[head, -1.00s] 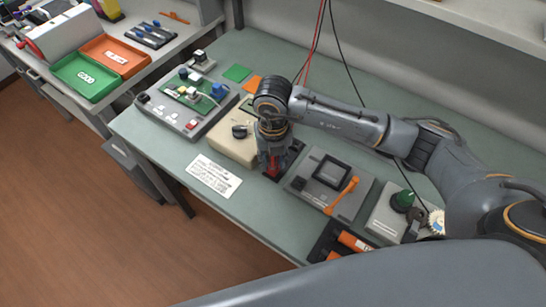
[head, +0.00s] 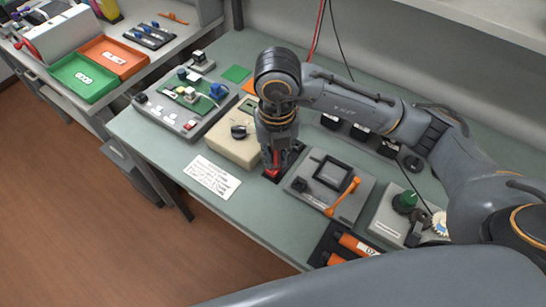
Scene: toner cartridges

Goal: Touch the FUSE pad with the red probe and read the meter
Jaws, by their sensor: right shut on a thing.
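My right gripper (head: 277,164) points down, shut on the red probe (head: 275,168). Only a little red shows between and below the fingers, above a dark patch or holder on the bench; I cannot tell whether the probe touches it. The beige meter (head: 232,145) with a black dial (head: 239,132) stands just left of the gripper; my arm partly covers it and its reading is not legible. The green circuit board (head: 198,96) lies on a grey fixture (head: 160,114) further left. The FUSE pad is too small to make out. My left gripper is not in view.
A grey device (head: 318,195) with an orange lever (head: 343,196) stands right of the gripper. A white card (head: 211,177) lies in front of the meter. Red and black cables hang behind my arm. Green and orange trays (head: 82,76) stand on the left table.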

